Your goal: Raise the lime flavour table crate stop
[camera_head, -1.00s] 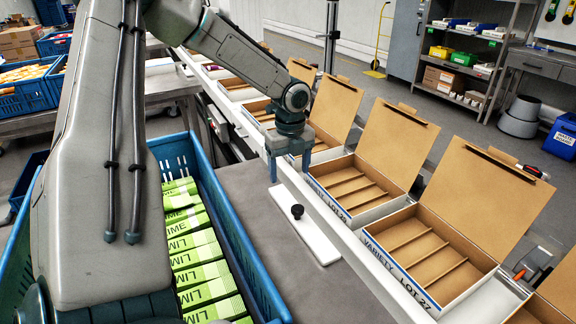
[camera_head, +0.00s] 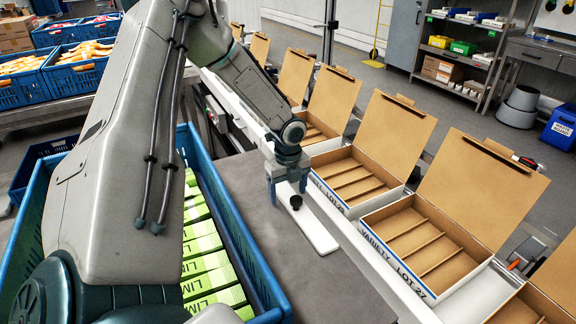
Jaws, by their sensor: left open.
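The crate stop is a white flat bar (camera_head: 316,232) lying on the grey table (camera_head: 245,180), with a black knob (camera_head: 296,202) near its far end. My left gripper (camera_head: 288,188) points down, open, over the far end of the bar. Its fingertips are close to the knob, and I cannot tell whether they touch it. The blue lime crate (camera_head: 232,217) stands left of the bar, holding several green and white lime boxes (camera_head: 203,245). My left arm hides part of the crate. My right gripper is not in view.
A line of open cardboard cartons (camera_head: 408,240) on a conveyor (camera_head: 352,250) runs along the right of the table, lids raised. Blue crates (camera_head: 85,65) with other packs stand at the upper left. The table between lime crate and bar is clear.

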